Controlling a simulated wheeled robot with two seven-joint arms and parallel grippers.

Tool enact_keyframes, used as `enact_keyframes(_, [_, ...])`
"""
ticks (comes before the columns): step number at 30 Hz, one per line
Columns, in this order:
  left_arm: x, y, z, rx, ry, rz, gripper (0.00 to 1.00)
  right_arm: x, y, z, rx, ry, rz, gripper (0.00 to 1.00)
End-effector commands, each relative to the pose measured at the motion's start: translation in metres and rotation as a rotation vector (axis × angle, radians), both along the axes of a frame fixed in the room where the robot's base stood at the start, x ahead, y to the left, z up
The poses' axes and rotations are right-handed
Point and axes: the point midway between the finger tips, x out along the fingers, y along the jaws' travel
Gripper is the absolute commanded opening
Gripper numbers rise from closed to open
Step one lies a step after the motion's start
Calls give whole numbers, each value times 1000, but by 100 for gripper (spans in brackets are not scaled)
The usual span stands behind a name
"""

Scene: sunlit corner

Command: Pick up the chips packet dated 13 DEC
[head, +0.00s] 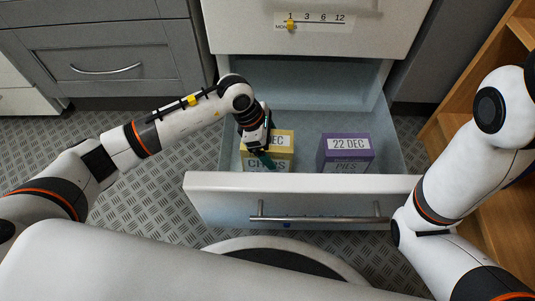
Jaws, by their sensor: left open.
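A yellow packet (283,142) marked CHIPS stands in the open drawer (305,184), left of the drawer's middle. Its date label ends in DEC; the day number is hidden behind my left gripper. My left gripper (266,160) is open, pointing down at the left part of the yellow packet and overlapping it in the view. I cannot tell whether its fingers touch the packet. My right arm comes in at the right, but its gripper is out of view.
A purple packet (345,155) labelled 22 DEC stands to the right in the same drawer, with a gap between the packets. The drawer front has a long metal handle (318,219). A wooden shelf (464,107) stands at the right, grey cabinets (105,62) at the left.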

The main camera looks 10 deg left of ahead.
Motion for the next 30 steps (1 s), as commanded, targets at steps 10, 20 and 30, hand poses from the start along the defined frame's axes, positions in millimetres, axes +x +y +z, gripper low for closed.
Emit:
enact_keyframes(10, [0, 0, -3, -1, -1, 0, 89, 0, 0, -1, 0, 0, 0, 36])
enact_keyframes(20, [0, 0, -3, 0, 0, 0, 56, 0, 0, -1, 0, 1, -1, 36])
enact_keyframes(30, [0, 0, -3, 0, 0, 0, 1, 1, 0, -1, 0, 1, -1, 36])
